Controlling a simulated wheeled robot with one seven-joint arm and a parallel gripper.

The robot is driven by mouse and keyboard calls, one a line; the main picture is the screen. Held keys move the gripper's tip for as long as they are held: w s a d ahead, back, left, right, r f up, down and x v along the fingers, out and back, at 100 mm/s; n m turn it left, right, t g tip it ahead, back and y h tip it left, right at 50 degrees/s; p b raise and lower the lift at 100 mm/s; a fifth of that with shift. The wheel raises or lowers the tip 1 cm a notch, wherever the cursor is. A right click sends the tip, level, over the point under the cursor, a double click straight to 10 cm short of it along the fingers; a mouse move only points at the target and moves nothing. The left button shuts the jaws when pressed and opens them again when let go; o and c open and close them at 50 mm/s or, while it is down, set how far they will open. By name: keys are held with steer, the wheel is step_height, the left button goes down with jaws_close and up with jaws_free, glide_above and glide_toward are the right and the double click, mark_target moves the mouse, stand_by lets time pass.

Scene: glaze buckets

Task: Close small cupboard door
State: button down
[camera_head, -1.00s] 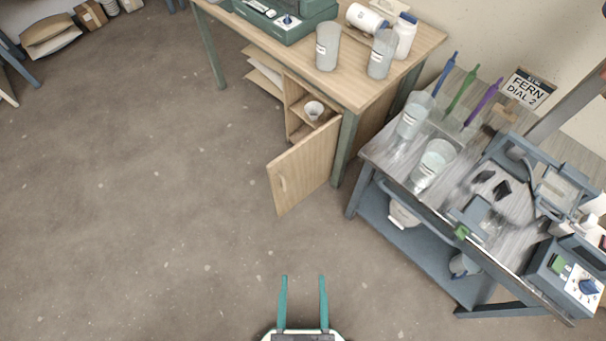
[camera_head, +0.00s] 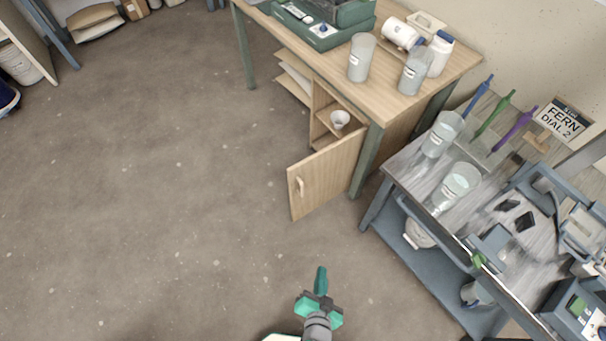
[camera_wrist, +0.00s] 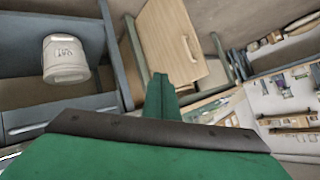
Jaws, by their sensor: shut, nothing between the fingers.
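The small cupboard door (camera_head: 325,175) is light wood with a pale handle (camera_head: 300,187) near its free edge. It stands open, swung out from the cupboard (camera_head: 334,116) under the wooden table. Inside the cupboard a small white bowl (camera_head: 340,118) sits on a shelf. My gripper (camera_head: 321,270) is shut and empty, over the floor in front of the door and apart from it. In the wrist view the door (camera_wrist: 173,45) and its handle show beyond the shut green fingers (camera_wrist: 160,80).
The wooden table (camera_head: 450,62) carries beakers, bottles and a green device. A grey bench (camera_head: 405,165) with a lower shelf stands to the right, close to the door; a white tub (camera_wrist: 65,58) sits on its shelf. The floor (camera_head: 170,200) to the left is clear.

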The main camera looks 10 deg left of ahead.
steer(key=w+f+m+y, duration=0.1)
steer(key=w+f+m, duration=0.1)
steer(key=w+f, duration=0.3)
steer(key=m+y, duration=0.2)
steer(key=y, duration=0.6)
glide_toward(297, 169)
steer(key=x, duration=0.5)
steer(key=shift+d, duration=0.1)
steer(key=shift+w+a, duration=0.35)
steer(key=shift+w, duration=0.15)
